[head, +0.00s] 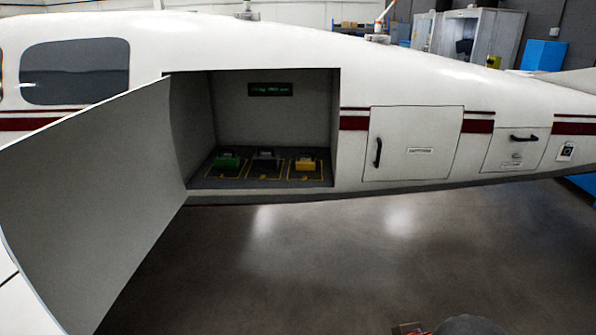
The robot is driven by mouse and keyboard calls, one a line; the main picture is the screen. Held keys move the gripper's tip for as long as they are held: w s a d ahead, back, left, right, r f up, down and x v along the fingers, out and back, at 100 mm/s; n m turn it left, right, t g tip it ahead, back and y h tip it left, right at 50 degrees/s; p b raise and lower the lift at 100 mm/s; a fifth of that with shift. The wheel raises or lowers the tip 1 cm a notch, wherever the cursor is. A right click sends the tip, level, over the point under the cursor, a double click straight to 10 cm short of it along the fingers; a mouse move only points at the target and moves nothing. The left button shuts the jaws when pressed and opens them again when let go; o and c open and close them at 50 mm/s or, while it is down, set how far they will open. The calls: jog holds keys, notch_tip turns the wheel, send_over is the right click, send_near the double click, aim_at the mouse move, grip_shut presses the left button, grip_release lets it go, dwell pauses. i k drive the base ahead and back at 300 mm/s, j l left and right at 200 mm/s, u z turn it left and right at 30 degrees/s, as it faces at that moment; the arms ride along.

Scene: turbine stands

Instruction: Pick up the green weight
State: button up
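The green weight (227,160) sits on the dark floor of an open baggage compartment (198,185) in the side of a white aircraft. It is the leftmost of three weights in a row, within a yellow-outlined area. A dark grey or black weight (265,162) stands in the middle and a yellow weight (304,163) on the right. All three appear to stand apart from each other.
The compartment door (90,200) is swung open to the left. A small display (270,89) is on the back wall. A closed hatch (413,143) and a smaller closed panel (515,148) are to the right. The grey floor (330,250) in front is clear.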

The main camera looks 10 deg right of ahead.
aim_at(232, 161)
jog(key=i+j, duration=0.1)
jog(key=i, duration=0.45)
jog(key=i+j, duration=0.15)
jog(key=i, duration=0.4)
jog(key=i+j+z, duration=0.1)
jog(key=i, duration=0.45)
jog(key=i+j, duration=0.2)
jog(key=i, duration=0.35)
jog(key=i+j, duration=0.15)
jog(key=i, duration=0.4)
jog(key=i+j+z, duration=0.1)
jog(key=i, duration=0.45)
